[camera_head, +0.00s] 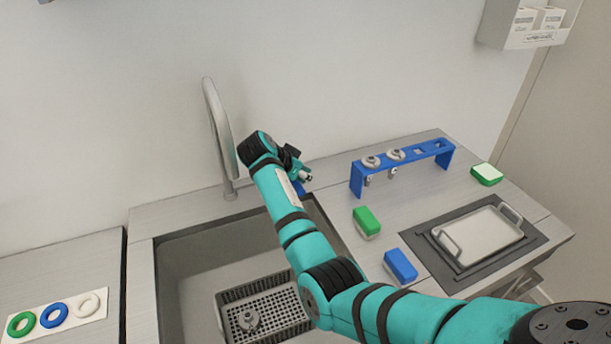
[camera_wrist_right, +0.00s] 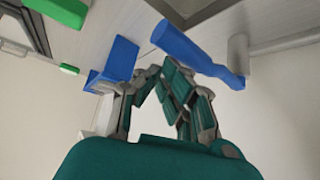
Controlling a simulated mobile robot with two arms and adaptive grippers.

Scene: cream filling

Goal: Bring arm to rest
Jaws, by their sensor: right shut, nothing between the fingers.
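My right arm (camera_head: 304,245) comes in from the lower right and reaches across the sink towards the back wall. Its gripper (camera_head: 302,176) is near the sink's back right corner, partly hidden by the wrist. In the wrist view the right gripper (camera_wrist_right: 155,74) has its fingertips together with nothing between them. A long blue object (camera_wrist_right: 192,50) lies just beyond the fingers, apart from them as far as I can tell. A bit of blue (camera_head: 299,188) also shows beside the gripper in the head view. My left gripper is not in view.
A tap (camera_head: 222,140) stands left of the wrist. The sink (camera_head: 185,265) holds a grey basket (camera_head: 285,300). To the right are a blue rack (camera_head: 430,152) with nozzles, green (camera_head: 367,220) and blue (camera_head: 401,264) blocks, and a metal tray (camera_head: 480,238). Coloured rings lie far left.

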